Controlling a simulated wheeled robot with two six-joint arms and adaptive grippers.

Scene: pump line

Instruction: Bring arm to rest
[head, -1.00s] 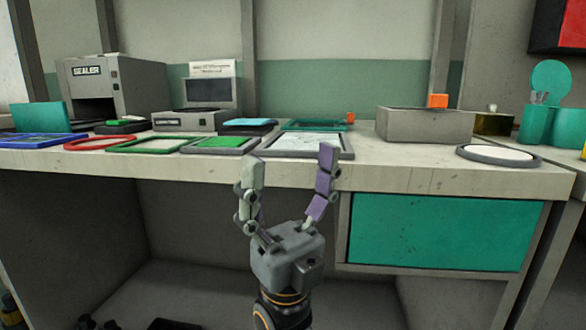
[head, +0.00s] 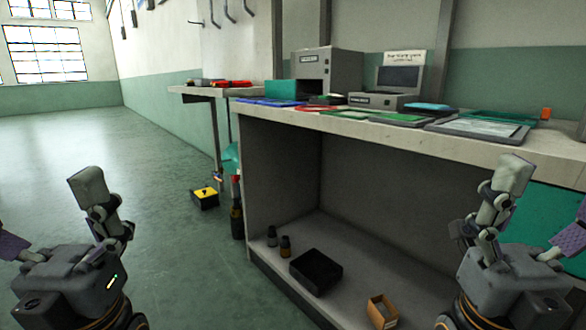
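My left gripper (head: 44,212) is at the lower left of the head view, its fingers spread wide and pointing up. Its outer finger is cut by the left picture edge. My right gripper (head: 548,198) is at the lower right, in front of the workbench, also with fingers spread wide. Its outer finger is cut by the right edge. I see nothing between the fingers of either gripper. Most of both arms is out of view.
The long workbench (head: 345,128) carries a sealer (head: 326,75), a screen unit (head: 397,85) and flat trays. A black box (head: 316,268) and an open carton (head: 382,310) lie on its lower shelf. A yellow-topped box (head: 204,198) stands on the floor. Floor at left is clear.

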